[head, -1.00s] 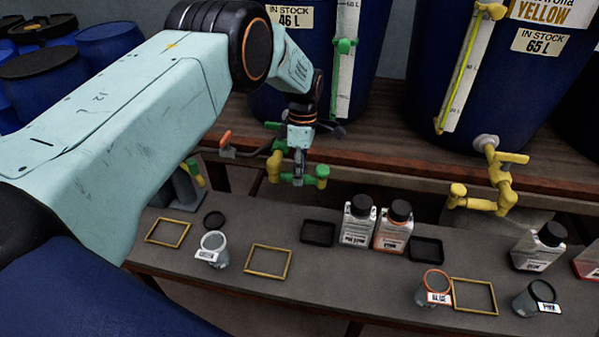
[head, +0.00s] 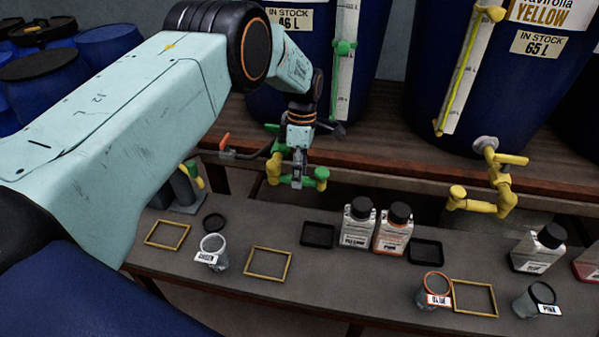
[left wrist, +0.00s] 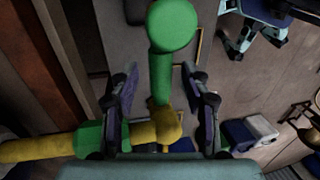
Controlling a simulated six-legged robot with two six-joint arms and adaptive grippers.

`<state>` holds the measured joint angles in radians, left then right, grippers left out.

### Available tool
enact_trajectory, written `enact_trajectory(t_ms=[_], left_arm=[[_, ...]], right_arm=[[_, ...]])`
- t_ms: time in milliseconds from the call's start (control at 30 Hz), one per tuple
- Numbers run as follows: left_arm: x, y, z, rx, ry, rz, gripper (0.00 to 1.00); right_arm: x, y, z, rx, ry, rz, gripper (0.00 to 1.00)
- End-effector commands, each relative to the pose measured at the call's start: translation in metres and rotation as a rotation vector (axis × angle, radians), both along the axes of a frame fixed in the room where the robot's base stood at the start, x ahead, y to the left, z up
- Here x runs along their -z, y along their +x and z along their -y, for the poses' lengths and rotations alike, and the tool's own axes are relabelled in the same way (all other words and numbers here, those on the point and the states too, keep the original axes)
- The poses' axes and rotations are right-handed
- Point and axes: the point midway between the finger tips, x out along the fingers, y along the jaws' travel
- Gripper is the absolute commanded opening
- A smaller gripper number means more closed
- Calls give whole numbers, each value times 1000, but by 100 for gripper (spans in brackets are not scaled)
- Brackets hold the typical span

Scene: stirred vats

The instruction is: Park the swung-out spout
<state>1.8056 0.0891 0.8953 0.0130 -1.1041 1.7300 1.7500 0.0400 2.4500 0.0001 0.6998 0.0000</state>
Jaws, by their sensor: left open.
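The spout of green and yellow pipe (head: 321,178) hangs at the front of the left blue vat, over the gap between the wooden shelf and the bench. My left gripper (head: 297,182) is at this spout. In the left wrist view, the spout's green arm (left wrist: 160,78) runs between the two open fingers of my left gripper (left wrist: 160,85), with visible gaps on both sides. Its yellow elbow (left wrist: 167,125) is near the finger bases, and its round green end (left wrist: 172,26) lies beyond the fingers. My right gripper is not in view.
A yellow spout (head: 483,197) hangs from the right vat (head: 540,110). An orange-tipped lever (head: 226,143) is left of my gripper. The bench (head: 215,282) below holds bottles (head: 358,224), cups (head: 213,250) and yellow frames (head: 268,264). Blue drums stand at far left.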

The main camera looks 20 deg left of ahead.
Motion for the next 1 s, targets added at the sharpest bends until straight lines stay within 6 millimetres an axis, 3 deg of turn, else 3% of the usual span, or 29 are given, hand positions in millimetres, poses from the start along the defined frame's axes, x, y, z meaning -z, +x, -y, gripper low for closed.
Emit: enact_trajectory(t_ms=[500,700,1000], left_arm=[[-94,19,-5,-2,1,5,47],[-111,22,-6,-2,0,3,47],[-113,22,-6,-2,0,3,47]], right_arm=[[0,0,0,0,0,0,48],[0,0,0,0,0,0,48],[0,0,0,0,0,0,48]])
